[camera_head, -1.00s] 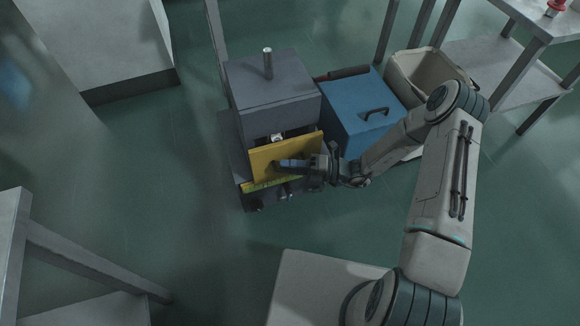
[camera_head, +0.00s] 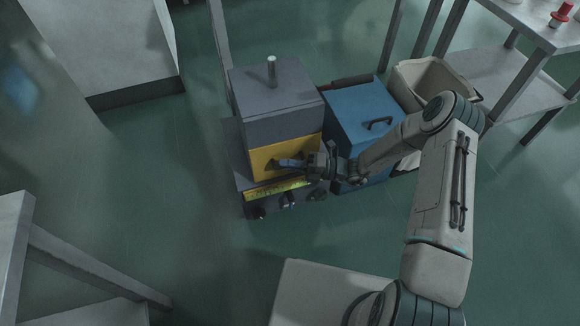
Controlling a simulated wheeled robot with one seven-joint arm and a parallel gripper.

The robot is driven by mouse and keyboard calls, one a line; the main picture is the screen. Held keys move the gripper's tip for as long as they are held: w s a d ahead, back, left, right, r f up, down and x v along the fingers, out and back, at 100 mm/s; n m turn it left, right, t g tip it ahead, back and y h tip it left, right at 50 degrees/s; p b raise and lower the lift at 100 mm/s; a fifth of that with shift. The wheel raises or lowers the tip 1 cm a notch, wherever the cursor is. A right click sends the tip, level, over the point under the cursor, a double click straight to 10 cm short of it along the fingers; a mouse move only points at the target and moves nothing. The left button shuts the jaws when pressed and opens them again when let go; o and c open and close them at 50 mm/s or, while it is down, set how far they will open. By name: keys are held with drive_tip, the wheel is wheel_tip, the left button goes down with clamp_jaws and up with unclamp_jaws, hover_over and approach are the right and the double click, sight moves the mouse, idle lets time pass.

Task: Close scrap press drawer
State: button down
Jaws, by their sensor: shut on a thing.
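The scrap press (camera_head: 278,100) is a dark grey box with a metal post on top. Its drawer has a yellow front (camera_head: 262,162), which now sits close against the body, just below the grey upper block. No gap shows between them from this angle. My gripper (camera_head: 292,163) reaches in from the right, its fingers at the middle of the yellow front. It is shut on the drawer's handle, which the fingers mostly hide. The inside of the drawer is not visible.
A blue box with a black handle (camera_head: 362,112) stands right of the press. Behind it is a beige bin (camera_head: 432,78). A metal table (camera_head: 520,40) is at the upper right. Knobs (camera_head: 290,202) line the press's lower front. Green floor is free at the left.

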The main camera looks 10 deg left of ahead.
drive_tip(key=c, duration=1.5)
unclamp_jaws()
drive_tip(key=shift+w+a, duration=0.15)
drive_tip(key=shift+w, duration=0.1)
drive_tip(key=w+d+f+p, duration=0.1)
drive_tip(key=w+d+p, duration=0.1)
drive_tip(key=d, duration=1.1)
drive_tip(key=shift+d+p, duration=0.35)
drive_tip(key=shift+p, duration=0.05)
drive_tip(key=shift+w, duration=0.1)
